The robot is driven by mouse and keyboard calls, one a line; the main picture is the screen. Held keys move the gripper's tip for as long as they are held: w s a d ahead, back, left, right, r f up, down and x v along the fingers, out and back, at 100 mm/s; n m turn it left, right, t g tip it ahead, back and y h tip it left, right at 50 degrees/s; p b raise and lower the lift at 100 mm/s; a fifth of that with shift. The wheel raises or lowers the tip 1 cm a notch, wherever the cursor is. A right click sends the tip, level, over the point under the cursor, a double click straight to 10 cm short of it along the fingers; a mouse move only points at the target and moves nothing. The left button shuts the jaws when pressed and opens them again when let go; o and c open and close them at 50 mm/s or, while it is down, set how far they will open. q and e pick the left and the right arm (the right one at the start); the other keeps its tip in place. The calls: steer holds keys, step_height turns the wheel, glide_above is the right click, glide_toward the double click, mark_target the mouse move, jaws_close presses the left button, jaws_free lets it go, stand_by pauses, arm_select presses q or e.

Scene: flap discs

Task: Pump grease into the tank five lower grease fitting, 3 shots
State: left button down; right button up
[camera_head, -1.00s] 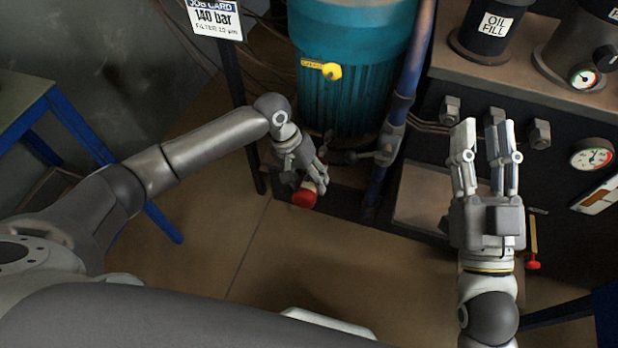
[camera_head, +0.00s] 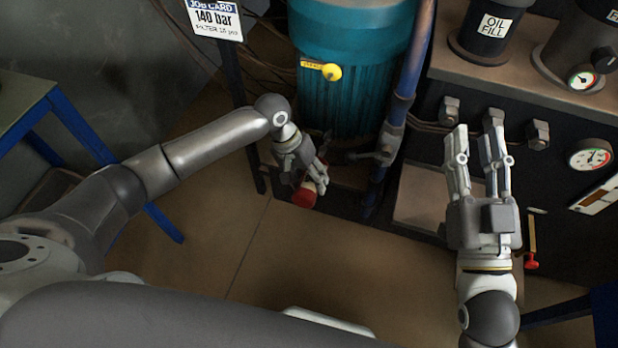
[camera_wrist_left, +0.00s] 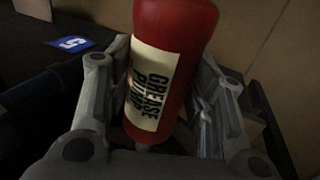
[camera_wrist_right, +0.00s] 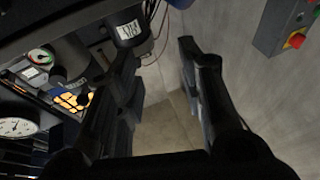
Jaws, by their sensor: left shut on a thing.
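My left gripper (camera_head: 312,176) is shut on the grease pump (camera_head: 305,194), a red bottle with a cream label that reads "GREASE PUMP". In the left wrist view the grease pump (camera_wrist_left: 176,62) stands between my left fingers. It is low in front of the teal motor, and its nozzle end is hidden. A blue tag with a white "5" (camera_wrist_left: 70,43) lies at the upper left of that view. I cannot make out a grease fitting. My right gripper (camera_head: 481,150) is open and empty in front of the dark tank panel; its fingers are apart in the right wrist view (camera_wrist_right: 160,60).
The teal motor (camera_head: 350,60) and a blue pipe (camera_head: 405,85) stand beyond my left gripper. The tank (camera_head: 540,80) carries the "OIL FILL" cap (camera_head: 493,25) and gauges (camera_head: 590,158). A blue-legged table (camera_head: 25,100) is at the left. The floor (camera_head: 300,260) in front is clear.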

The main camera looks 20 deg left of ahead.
steer(key=shift+w+f+g, duration=0.1)
steer(key=shift+f+g, duration=0.2)
steer(key=shift+f, duration=0.1)
steer(key=shift+f, duration=0.15)
